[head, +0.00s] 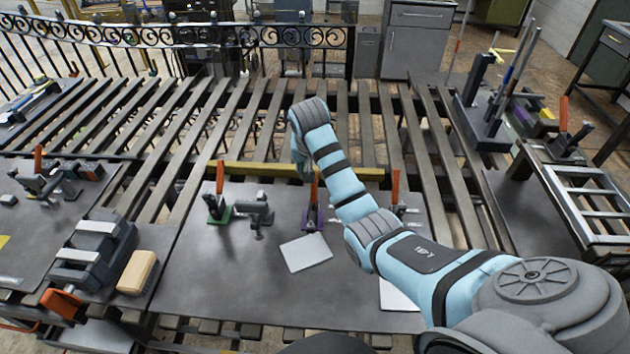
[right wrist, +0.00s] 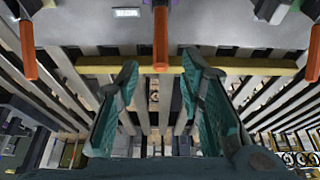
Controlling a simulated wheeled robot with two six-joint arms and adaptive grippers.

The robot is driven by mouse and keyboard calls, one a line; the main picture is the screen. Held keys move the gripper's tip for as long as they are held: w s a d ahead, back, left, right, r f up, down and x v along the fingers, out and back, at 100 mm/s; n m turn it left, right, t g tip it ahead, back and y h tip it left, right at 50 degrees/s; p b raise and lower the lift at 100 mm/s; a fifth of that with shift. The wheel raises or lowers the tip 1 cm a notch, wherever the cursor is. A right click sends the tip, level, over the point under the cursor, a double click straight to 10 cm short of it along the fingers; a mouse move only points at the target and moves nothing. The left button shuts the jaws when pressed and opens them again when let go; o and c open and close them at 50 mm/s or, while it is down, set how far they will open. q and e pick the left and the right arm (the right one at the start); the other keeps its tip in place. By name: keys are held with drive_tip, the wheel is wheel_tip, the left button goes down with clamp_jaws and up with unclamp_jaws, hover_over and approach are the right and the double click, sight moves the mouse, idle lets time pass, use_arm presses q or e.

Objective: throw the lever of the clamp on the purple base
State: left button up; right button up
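The clamp on the purple base (head: 313,220) stands on the dark plate in the head view. Its orange lever (head: 313,187) points up, just below my right gripper (head: 309,160) in the picture. In the right wrist view an orange lever (right wrist: 160,38), seemingly the same one, shows centrally. My right gripper (right wrist: 159,68) is open there, with its two teal fingers apart and the lever's end between their tips in the picture. I see no finger touching the lever; the depth between them is unclear. My left gripper is not in view.
A clamp on a green base (head: 218,212) and a grey T-shaped part (head: 258,211) stand left of the purple base. Another orange-levered clamp (head: 396,187) is at right, partly behind my arm. A yellow bar (head: 265,169) runs behind. A pale sheet (head: 306,252) lies in front.

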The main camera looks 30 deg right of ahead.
sight(314, 187)
drive_tip(key=x, duration=0.9)
drive_tip(key=shift+w+d+f, duration=0.1)
drive_tip(key=shift+f, duration=0.05)
drive_tip(key=shift+c, duration=0.6)
clamp_jaws()
